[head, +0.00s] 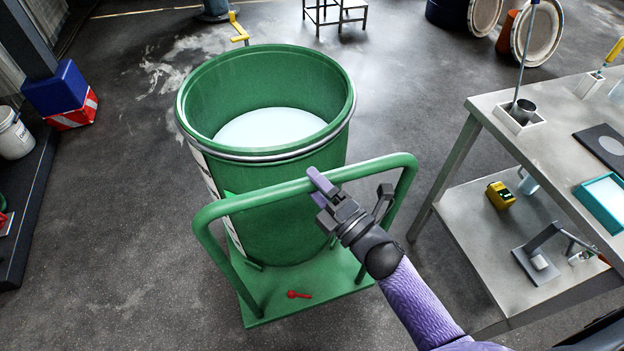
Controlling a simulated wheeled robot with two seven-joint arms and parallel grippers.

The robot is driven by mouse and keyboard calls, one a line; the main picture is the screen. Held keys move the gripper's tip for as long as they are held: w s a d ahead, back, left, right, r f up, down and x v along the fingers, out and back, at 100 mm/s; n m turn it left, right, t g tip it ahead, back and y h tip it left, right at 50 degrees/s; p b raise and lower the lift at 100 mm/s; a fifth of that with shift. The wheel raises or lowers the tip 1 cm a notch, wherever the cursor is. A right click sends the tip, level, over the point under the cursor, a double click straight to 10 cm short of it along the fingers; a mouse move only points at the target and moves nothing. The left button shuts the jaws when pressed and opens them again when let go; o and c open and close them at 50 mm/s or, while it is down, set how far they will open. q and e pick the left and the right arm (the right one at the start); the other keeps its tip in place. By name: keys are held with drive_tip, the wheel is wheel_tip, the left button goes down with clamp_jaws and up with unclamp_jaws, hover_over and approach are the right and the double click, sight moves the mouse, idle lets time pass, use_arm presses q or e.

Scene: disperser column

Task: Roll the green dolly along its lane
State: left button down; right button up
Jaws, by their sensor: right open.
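The green dolly (300,283) stands on the dark floor in the middle of the head view. Its tubular push handle (232,205) rises at the near side. A large open green drum (290,215) stands on it, with pale white contents (268,128). A red lever (298,294) lies low on the dolly's deck. My right gripper (318,188) is open at the handle's top bar, with one purple finger over the bar. I cannot tell whether the bar sits fully between the fingers. My left gripper is not in view.
A steel bench (492,105) with a lower shelf stands close on the right. Blue and red boxes (60,90) and a white bucket (14,135) are at the left. A small step stool (335,14) is behind. Floor left of the dolly is clear.

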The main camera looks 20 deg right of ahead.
drive_tip(key=shift+w+a+r, duration=0.1)
drive_tip(key=shift+w+a, duration=0.1)
drive_tip(key=shift+w, duration=0.25)
clamp_jaws()
idle(1.1)
